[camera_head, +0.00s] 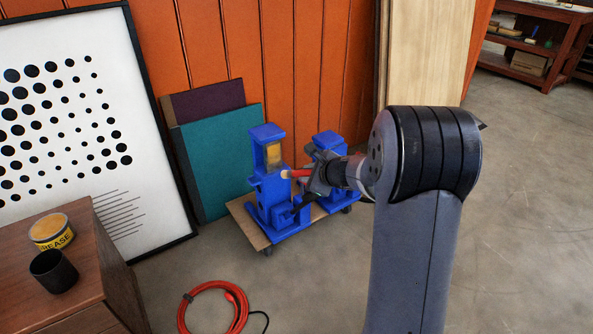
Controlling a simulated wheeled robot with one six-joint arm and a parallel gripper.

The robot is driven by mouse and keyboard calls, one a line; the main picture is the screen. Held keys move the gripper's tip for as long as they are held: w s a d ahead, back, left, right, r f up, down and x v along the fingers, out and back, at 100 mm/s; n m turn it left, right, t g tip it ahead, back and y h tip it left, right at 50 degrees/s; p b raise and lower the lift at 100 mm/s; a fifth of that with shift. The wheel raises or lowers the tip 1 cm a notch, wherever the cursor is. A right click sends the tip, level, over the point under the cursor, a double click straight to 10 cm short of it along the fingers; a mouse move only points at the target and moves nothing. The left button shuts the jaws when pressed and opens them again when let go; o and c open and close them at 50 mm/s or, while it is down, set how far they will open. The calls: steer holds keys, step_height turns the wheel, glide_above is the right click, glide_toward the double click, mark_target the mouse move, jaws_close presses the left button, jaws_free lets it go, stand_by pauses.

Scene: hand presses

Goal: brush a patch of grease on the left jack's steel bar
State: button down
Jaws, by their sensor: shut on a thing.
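The left jack (267,198) is blue and stands upright on a low wheeled board (240,219). A yellowish patch (274,154) shows in its upper opening, where its bar is; I cannot tell the bar's bare steel apart. My gripper (311,176) is shut on a brush (299,173) with a red handle, to the right of the left jack. The brush's pale end points left and lies over the jack's front in the picture, below the yellowish patch. I cannot tell whether it touches. A yellow-labelled grease tub (52,231) sits on the wooden cabinet at lower left.
A second blue jack (328,141) stands behind my gripper, partly hidden. A dark cup (54,271) is on the wooden cabinet (112,268). A coiled red cable (184,312) lies on the floor. Panels and a dotted board (64,84) lean against the orange wall. The floor at right is clear.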

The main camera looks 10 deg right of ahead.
mark_target(293, 171)
steer(key=shift+w+a+p, duration=0.5)
steer(key=shift+w, duration=0.65)
steer(key=shift+w+a+p, duration=0.45)
steer(key=shift+w, duration=0.75)
steer(key=shift+w+a+p, duration=0.5)
steer(key=shift+w, duration=0.65)
steer(key=shift+w+a+p, duration=0.25)
steer(key=shift+w+p, duration=0.2)
steer(key=shift+w, duration=0.15)
steer(key=shift+d, duration=0.1)
steer(key=shift+b, duration=0.5)
